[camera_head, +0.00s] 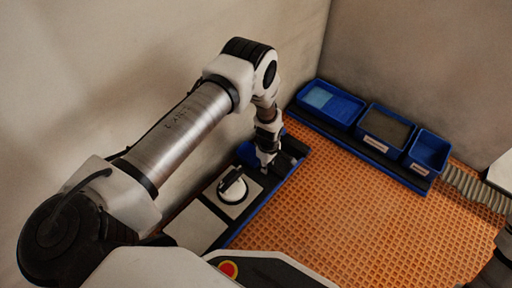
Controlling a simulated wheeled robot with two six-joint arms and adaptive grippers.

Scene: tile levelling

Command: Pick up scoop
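My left arm comes in from the left, and its gripper (266,164) points down over the far end of a dark tray along the left wall. The fingers are small and dark against the tray, so I cannot tell whether they are open or shut. No scoop can be clearly made out. A blue object (246,151) shows just behind and left of the gripper, partly hidden by it; I cannot tell what it is. My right gripper is not in view.
A white square piece with a round black-and-white knob (233,188) lies in the near tray, beside a plain white tile (196,227). Blue bins (330,102), (385,128), (428,152) stand in a row at the back right. The orange grid floor (345,205) is mostly clear.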

